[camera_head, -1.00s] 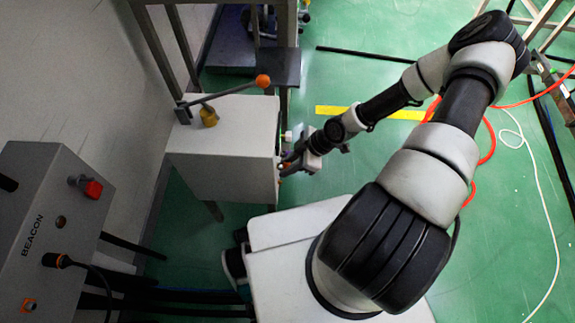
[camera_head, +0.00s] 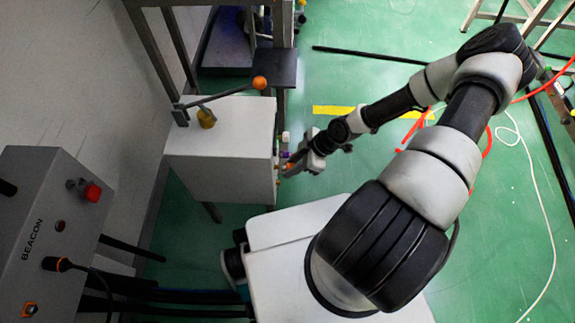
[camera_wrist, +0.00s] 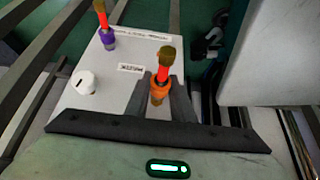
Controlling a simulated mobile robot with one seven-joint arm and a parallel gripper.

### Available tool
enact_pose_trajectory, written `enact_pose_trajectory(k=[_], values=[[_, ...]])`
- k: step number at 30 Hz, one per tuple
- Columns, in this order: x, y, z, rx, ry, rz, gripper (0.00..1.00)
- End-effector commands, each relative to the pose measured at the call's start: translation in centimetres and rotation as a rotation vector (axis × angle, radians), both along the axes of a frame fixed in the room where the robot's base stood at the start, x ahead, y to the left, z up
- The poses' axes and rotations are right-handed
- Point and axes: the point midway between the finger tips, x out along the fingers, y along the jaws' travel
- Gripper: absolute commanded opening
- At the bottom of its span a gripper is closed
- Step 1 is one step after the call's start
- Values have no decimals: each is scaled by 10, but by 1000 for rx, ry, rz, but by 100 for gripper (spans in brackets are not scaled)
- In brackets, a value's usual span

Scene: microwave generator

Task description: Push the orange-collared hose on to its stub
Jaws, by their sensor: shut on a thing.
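The orange-collared hose shows in the wrist view as an orange collar (camera_wrist: 160,88) with a short red tube and a brown end. A brassy part shows just below the collar. My gripper (camera_wrist: 161,84) is shut on it, one finger on each side. In the head view my gripper (camera_head: 294,163) is at the right side of the white cabinet (camera_head: 222,140), with orange (camera_head: 290,166) at its fingertips. The stub is not clearly seen, and I cannot tell whether the collar touches it.
A purple-collared hose (camera_wrist: 108,38) and a white knob (camera_wrist: 85,82) are on the labelled panel (camera_wrist: 125,100) close by. A lever with an orange ball (camera_head: 260,83) is above the cabinet. A grey BEACON box (camera_head: 50,220) stands at left.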

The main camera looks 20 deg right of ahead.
Motion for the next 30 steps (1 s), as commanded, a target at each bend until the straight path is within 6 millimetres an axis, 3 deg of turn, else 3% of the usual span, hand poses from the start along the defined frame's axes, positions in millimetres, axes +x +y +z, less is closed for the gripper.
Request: enact_pose_trajectory(k=[15, 30], values=[[-8, -24, 1, 1, 0, -2, 0], [-7, -25, -5, 1, 1, 0, 0]])
